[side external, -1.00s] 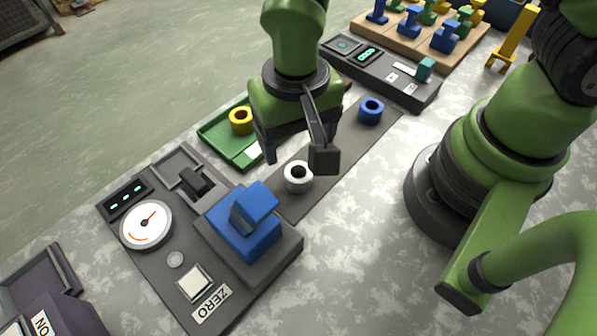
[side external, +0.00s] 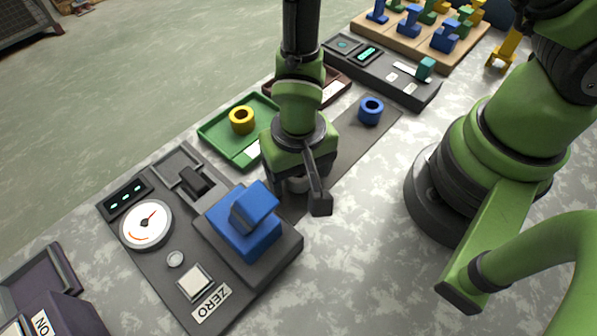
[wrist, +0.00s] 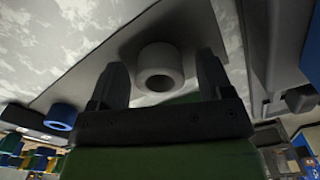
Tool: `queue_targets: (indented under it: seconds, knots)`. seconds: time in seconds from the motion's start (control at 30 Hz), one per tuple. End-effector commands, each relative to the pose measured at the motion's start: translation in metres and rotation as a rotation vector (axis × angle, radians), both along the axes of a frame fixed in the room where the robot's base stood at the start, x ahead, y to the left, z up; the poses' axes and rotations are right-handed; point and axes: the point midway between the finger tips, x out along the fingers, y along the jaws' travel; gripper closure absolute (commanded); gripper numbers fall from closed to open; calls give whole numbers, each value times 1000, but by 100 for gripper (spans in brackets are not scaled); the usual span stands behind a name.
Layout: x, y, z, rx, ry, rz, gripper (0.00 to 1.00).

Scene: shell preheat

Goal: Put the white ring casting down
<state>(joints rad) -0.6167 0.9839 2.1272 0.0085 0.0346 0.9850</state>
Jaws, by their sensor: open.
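The white ring casting (wrist: 158,54) stands on a dark grey strip (side external: 362,138) between the blue-topped station and the blue ring. In the side view only a shaded piece of the casting (side external: 298,185) shows beneath my gripper (side external: 299,197). In the wrist view the casting sits between the two fingers of my gripper (wrist: 162,64), with a gap on each side. The gripper is open and low over the strip. It is not closed on the casting.
A blue ring (side external: 371,109) stands farther along the strip. A green tray (side external: 215,136) holds a yellow ring (side external: 241,120), with a brown tray (side external: 338,88) behind. The gauge panel with its blue block (side external: 243,230) is close left of my gripper.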

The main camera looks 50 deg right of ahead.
Motion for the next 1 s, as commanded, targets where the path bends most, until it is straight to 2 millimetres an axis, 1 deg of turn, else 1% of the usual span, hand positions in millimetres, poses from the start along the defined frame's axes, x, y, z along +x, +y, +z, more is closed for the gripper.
queue_targets:
  seconds: [0.03,0.23,0.27,0.3,0.53,0.67,0.77,0.83,1.0]
  knots:
    - [0,0,0,0,0,0,34]
    - [0,0,0,0,0,0,80]
    - [0,0,0,0,0,0,82]
    - [0,0,0,0,0,0,86]
    - [0,0,1,0,0,0,86]
    - [1,1,8,1,-2,1,86]
    - [1,1,18,3,-3,0,86]
    - [1,0,28,3,-4,0,86]
    - [1,1,60,4,-6,0,86]
